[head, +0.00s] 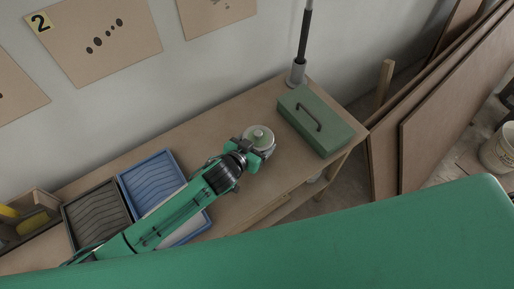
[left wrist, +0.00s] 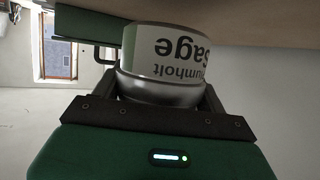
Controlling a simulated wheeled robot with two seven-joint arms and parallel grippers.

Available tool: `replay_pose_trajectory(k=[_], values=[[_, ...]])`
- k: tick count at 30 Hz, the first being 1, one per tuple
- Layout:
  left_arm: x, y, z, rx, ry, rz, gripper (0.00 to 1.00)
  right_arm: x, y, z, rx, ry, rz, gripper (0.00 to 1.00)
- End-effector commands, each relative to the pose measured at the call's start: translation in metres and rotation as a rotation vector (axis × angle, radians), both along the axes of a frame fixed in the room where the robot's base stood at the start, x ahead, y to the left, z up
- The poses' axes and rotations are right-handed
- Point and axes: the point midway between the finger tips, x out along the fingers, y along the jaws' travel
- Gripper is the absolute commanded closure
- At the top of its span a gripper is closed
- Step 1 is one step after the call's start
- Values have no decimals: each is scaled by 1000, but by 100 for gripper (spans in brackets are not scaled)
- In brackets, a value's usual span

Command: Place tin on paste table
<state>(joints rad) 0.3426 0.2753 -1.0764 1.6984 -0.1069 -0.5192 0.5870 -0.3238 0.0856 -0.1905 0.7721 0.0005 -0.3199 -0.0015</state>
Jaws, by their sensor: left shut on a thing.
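A round tin (head: 260,136) with a pale green top is at my left gripper (head: 252,150) in the head view, over the right part of the long wooden table (head: 205,133). In the left wrist view the tin (left wrist: 178,52) shows a green and white label, with its lettering upside down, and a bare metal band. The left gripper (left wrist: 160,98) is shut on the tin around this band. The tin's label end is close to a brown surface at the top of that view; I cannot tell if they touch. My right gripper is not in view.
A green toolbox (head: 322,120) stands right of the tin, with a pole base (head: 296,76) behind it. A blue tray (head: 152,176) and a dark tray (head: 97,212) lie to the left. Boards (head: 430,135) lean beyond the table's right end. Bare tabletop lies behind the tin.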

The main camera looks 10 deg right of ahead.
Motion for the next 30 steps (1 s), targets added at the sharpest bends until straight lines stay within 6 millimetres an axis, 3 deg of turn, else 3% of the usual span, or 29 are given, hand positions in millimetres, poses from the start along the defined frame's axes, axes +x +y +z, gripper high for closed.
replay_pose_trajectory(k=[10, 22, 23, 25, 30], values=[[1, -1, -33, -3, -3, 0, 83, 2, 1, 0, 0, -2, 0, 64], [1, -1, -38, -4, -3, -1, 83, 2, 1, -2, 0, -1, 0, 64], [0, 0, -40, 0, 0, 0, 20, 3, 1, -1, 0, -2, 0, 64], [0, 0, -40, 1, 1, 0, 7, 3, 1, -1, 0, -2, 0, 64], [0, 0, -40, 1, 1, 0, 5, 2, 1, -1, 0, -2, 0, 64]])
